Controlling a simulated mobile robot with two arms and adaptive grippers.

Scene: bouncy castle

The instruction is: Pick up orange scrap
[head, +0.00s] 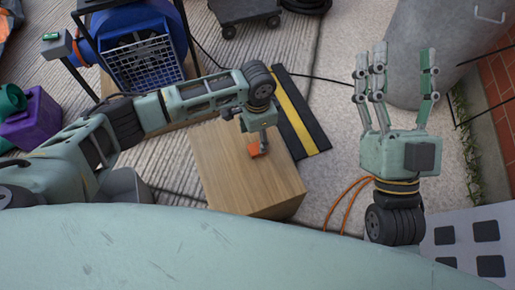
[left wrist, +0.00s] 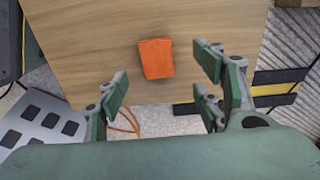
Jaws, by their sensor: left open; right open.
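The orange scrap (head: 254,149) is a small flat orange piece lying on top of a wooden box (head: 232,180). In the left wrist view the scrap (left wrist: 156,58) lies on the wood (left wrist: 100,30), ahead of the spread fingers. My left gripper (head: 262,138) is over the box beside the scrap and partly hides it in the head view. In the left wrist view my left gripper (left wrist: 165,85) is open, with nothing between its fingers. My right gripper (head: 400,75) is open and empty, raised at the right with its fingers pointing up the picture.
A black and yellow striped strip (head: 300,115) lies on the floor right of the box. A blue blower (head: 140,45) stands at the upper left, a purple box (head: 35,120) at the left. A grey rounded bulk (head: 440,50) is behind my right gripper. Orange cable (head: 345,205) runs nearby.

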